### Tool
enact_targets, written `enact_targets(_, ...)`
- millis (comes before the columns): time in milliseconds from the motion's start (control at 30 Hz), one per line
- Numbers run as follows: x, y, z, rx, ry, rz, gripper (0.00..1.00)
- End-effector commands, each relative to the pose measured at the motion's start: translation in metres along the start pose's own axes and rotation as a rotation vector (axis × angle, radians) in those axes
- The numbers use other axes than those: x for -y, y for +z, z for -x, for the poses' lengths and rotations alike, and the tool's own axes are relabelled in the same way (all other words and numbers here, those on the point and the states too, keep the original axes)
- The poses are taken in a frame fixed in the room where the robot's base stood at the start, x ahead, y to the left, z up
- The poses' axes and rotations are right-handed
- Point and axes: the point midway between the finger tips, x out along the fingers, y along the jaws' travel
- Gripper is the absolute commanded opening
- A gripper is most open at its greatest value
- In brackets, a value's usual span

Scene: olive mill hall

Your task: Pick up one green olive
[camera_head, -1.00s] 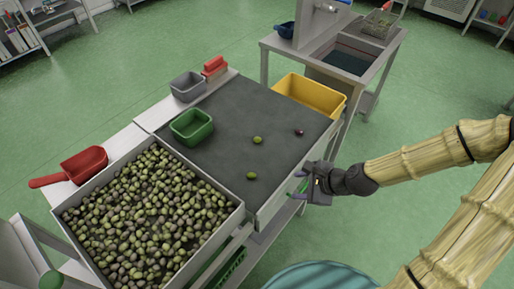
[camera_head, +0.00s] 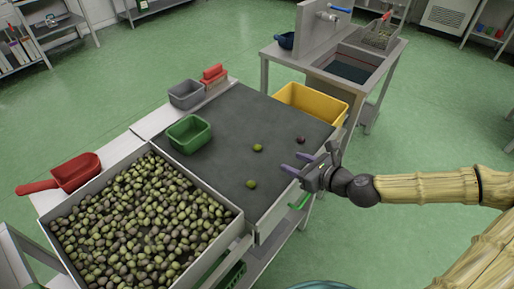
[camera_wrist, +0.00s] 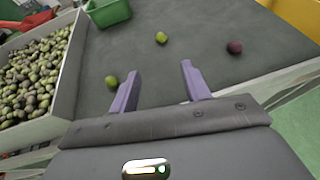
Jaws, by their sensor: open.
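Two green olives lie apart on the dark belt (camera_head: 222,150). The nearer green olive (camera_head: 251,184) also shows in the wrist view (camera_wrist: 112,81), just left of my left fingertip. The farther green olive (camera_head: 258,148) is ahead of the gap between my fingers in the wrist view (camera_wrist: 161,38). A dark purple olive (camera_head: 301,139) lies to the right on the belt, and in the wrist view (camera_wrist: 235,47). My gripper (camera_head: 293,163) is open and empty at the belt's right edge, its purple fingers pointing over the belt.
A large bin of mixed olives (camera_head: 238,222) stands left of the belt. A green tub (camera_head: 190,134) sits on the belt's far left, a grey tub (camera_head: 186,95) behind it. A yellow bin (camera_head: 310,101) is at the far right end.

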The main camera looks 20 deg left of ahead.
Motion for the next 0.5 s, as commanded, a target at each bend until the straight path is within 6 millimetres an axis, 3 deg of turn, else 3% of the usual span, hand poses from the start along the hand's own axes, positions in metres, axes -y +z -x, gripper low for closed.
enact_targets(500, -0.001, -0.001, -0.083, -0.001, 0.003, 0.001, 0.47)
